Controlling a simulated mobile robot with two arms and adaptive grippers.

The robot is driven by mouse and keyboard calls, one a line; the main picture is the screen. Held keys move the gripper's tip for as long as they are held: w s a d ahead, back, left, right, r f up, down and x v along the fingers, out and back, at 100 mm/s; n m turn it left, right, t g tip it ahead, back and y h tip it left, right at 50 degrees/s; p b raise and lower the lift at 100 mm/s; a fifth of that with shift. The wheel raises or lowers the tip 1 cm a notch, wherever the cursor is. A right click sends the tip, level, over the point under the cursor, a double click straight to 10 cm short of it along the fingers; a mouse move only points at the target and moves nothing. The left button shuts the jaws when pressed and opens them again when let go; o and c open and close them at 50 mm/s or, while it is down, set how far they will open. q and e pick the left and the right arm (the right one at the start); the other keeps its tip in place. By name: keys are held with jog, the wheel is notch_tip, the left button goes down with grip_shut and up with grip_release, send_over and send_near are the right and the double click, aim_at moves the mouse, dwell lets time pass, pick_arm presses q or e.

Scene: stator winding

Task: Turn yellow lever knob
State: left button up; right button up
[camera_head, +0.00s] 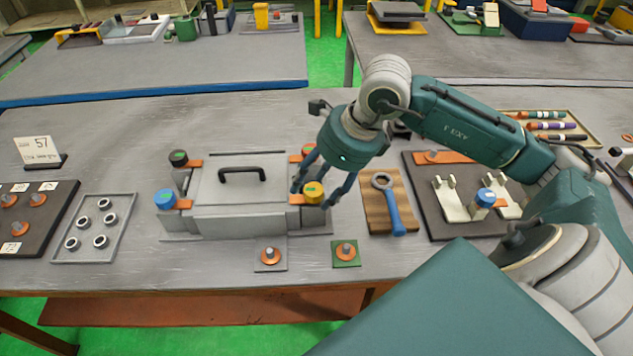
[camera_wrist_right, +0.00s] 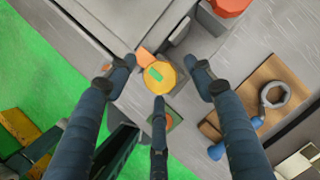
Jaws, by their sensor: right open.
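The yellow lever knob (camera_head: 313,189) sits on an orange lever at the right front corner of the grey box with a black handle (camera_head: 215,193). The knob's round top bears a green mark, seen in the right wrist view (camera_wrist_right: 161,74). My right gripper (camera_head: 311,197) comes down from above with its fingers spread around the knob. In the wrist view the right gripper (camera_wrist_right: 163,79) has one finger left, one right and one below the knob. The gripper is open; whether any finger touches the knob I cannot tell. My left gripper is not in view.
A blue knob (camera_head: 165,198), a dark knob (camera_head: 178,157) and a red knob (camera_head: 308,149) mark the other corners. A wooden board (camera_head: 372,218) with a blue-handled ring wrench (camera_head: 393,205) lies right. Two small pads with copper-coloured parts lie in front.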

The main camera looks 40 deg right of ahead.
jog(key=c, duration=1.1)
jog(key=shift+w, duration=0.15)
